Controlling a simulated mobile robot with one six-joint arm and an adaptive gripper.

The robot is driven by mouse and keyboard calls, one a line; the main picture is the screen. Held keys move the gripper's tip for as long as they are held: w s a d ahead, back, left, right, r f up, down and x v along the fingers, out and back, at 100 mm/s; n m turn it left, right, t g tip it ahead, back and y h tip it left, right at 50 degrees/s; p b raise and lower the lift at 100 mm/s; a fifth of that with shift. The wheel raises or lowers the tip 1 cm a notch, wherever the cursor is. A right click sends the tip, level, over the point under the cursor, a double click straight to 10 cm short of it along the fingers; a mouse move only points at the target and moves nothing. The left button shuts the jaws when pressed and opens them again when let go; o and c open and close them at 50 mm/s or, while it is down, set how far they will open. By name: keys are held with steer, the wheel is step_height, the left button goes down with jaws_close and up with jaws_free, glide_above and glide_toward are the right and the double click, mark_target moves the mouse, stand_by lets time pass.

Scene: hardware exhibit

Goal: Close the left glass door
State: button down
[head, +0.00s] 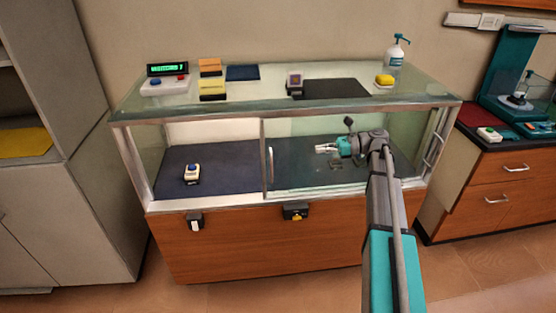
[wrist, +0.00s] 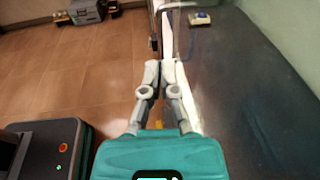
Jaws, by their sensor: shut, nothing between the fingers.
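The glass display case (head: 290,108) stands against the wall with a front split in two by a metal upright (head: 266,160). The left half looks clear and untinted, and no pane can be made out across it. The right half looks teal-tinted, with a pale vertical handle (head: 271,160) at its left edge. My gripper (head: 322,148) is in front of the right half, pointing left, apart from that handle. In the wrist view my gripper (wrist: 160,66) has its fingers together and empty, over the case's pale front rail (wrist: 168,35). Whether it touches glass cannot be told.
Inside the left half a small white device (head: 192,174) sits on a dark mat, also visible in the wrist view (wrist: 199,19). Locks (head: 195,221) and (head: 295,212) jut from the wooden base. A grey cabinet (head: 62,200) stands left. The floor in front is clear.

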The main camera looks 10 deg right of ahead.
mark_target(279, 154)
steer(key=shift+a, duration=0.1)
steer(key=a, duration=0.4)
steer(key=w+a+f+b, duration=0.1)
steer(key=a, duration=0.4)
steer(key=a+f+b, duration=0.1)
steer(key=a, duration=0.3)
steer(key=shift+w+a, duration=0.15)
steer(key=shift+a, duration=0.2)
steer(key=shift+a, duration=0.1)
stand_by(0.5)
